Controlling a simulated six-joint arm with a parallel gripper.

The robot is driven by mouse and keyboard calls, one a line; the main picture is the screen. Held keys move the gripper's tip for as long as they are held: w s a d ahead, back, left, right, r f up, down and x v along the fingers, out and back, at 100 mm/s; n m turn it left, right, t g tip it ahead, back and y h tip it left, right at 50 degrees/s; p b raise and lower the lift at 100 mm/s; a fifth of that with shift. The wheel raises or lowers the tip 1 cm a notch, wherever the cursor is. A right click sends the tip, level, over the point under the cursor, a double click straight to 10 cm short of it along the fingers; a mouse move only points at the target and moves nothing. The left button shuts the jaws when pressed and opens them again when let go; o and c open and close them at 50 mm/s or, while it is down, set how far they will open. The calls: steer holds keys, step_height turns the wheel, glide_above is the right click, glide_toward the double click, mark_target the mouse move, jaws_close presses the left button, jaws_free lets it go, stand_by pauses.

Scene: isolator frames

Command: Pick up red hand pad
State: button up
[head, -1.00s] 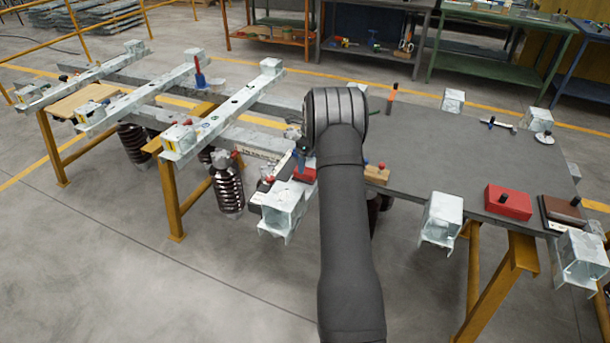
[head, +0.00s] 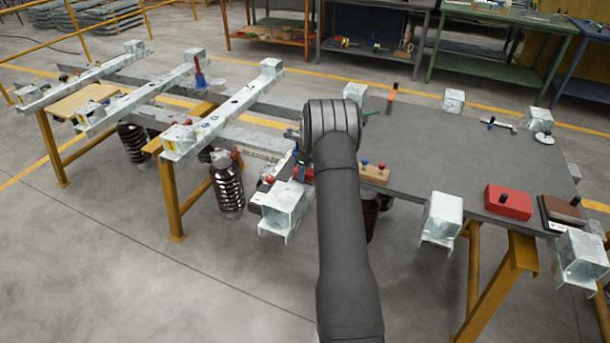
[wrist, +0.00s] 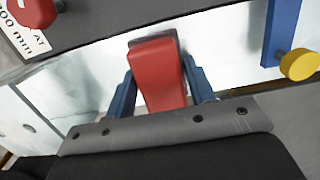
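A red pad (wrist: 160,78) with a dark edge lies between the two blue fingers of my gripper (wrist: 158,72) in the wrist view. The fingers stand apart, one on each side of it; a narrow gap shows at the left, and contact at the right is unclear. In the head view a bit of red, seemingly this pad (head: 303,175), shows left of my arm above a galvanized bracket. My arm hides the gripper there. A larger red block (head: 508,202) with a black knob lies at the right of the grey tabletop.
A blue bar with a yellow knob (wrist: 298,64) is close on the right in the wrist view, and a red knob (wrist: 33,10) is at upper left. A wooden block with knobs (head: 373,174) stands right of my arm. The grey tabletop (head: 440,150) is mostly clear.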

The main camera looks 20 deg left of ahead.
steer(key=shift+c, duration=0.8)
steer(key=shift+r, duration=0.1)
step_height(320, 180, up, 4)
steer(key=shift+f, duration=0.1)
steer(key=d+r, duration=0.7)
steer(key=d, duration=0.4)
steer(key=shift+s+d, duration=0.3)
steer(key=shift+d, duration=0.05)
